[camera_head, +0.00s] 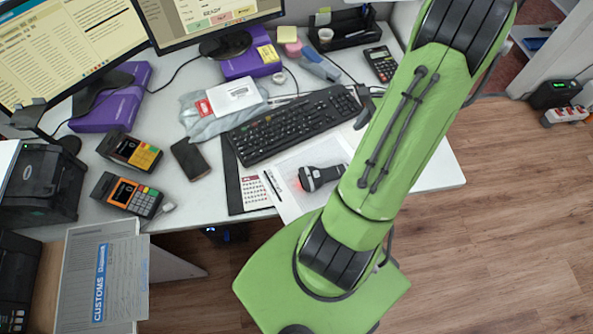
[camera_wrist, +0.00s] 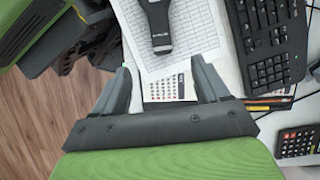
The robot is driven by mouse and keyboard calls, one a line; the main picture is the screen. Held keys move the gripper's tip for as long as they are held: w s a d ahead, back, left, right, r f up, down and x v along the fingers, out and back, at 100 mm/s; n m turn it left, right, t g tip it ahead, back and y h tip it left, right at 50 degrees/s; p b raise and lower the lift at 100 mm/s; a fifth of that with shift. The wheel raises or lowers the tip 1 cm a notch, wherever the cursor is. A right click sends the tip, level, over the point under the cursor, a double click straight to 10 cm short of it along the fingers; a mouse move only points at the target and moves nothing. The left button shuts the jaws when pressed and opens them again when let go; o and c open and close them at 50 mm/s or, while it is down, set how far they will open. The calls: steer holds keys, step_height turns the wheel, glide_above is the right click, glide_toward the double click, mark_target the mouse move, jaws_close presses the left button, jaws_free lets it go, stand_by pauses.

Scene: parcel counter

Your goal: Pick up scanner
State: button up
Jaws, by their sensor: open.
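The scanner (camera_head: 321,178) is a dark handheld device with a red glow at its left end. It lies on white paper near the counter's front edge, partly hidden behind my green arm in the head view. In the wrist view the scanner (camera_wrist: 159,22) lies at the top, its upper end cut off by the frame. My gripper (camera_wrist: 164,78) is open and empty, its two dark fingers spread over a calendar sheet. The scanner is beyond the fingertips, apart from them. The fingers are hidden in the head view.
A black keyboard (camera_head: 293,125) lies just behind the scanner, with a pen (camera_head: 272,185) and calendar sheet (camera_head: 256,192) to its left. Two card terminals (camera_head: 127,194) and a dark phone (camera_head: 192,159) are further left. A calculator (camera_head: 381,64) lies at the back right.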

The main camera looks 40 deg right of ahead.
steer(key=b, duration=0.3)
glide_above(338, 170)
steer(key=s+d, duration=0.1)
steer(key=d, duration=0.1)
step_height(338, 170, down, 10)
steer(key=shift+r, duration=0.1)
steer(key=b+x, duration=0.2)
steer(key=x, duration=0.3)
steer(key=shift+w+f, duration=0.1)
steer(key=shift+f, duration=0.2)
steer(key=shift+r, duration=0.15)
steer(key=c, duration=1.3)
